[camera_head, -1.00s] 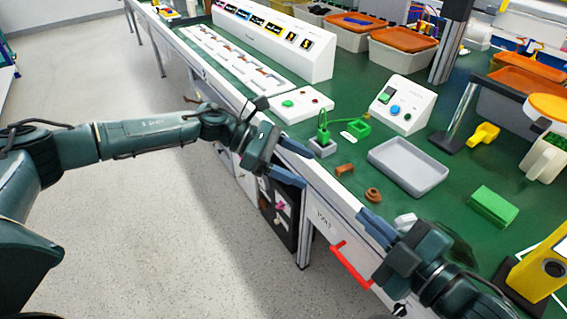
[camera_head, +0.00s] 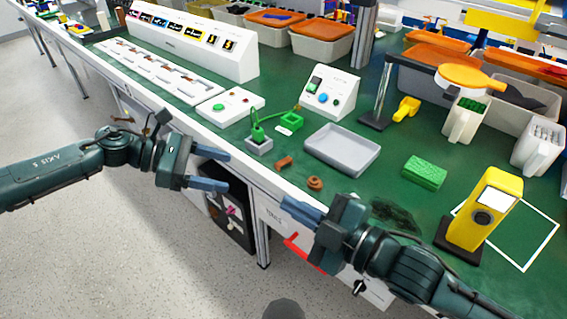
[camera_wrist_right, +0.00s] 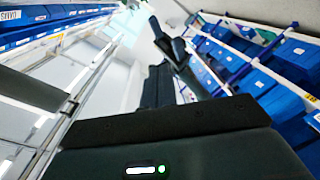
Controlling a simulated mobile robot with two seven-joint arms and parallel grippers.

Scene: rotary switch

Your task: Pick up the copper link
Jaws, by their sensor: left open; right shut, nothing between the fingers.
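A small copper-brown link (camera_head: 283,163) lies on the green bench top near its front edge. A round copper ring (camera_head: 315,184) lies just to its right, apart from it. My left gripper (camera_head: 228,170) is open and empty, off the bench's front edge, to the left of the link and not touching it. My right gripper (camera_head: 287,205) is shut and empty, below the link and ring in the picture, at the front edge. The right wrist view shows neither link nor ring, only dark parts of mine and shelving.
A grey tray (camera_head: 342,150) stands behind the ring. A grey block with a green plug (camera_head: 258,143) is left of the link. Blue bins (camera_wrist_right: 290,60) fill shelves in the wrist view.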

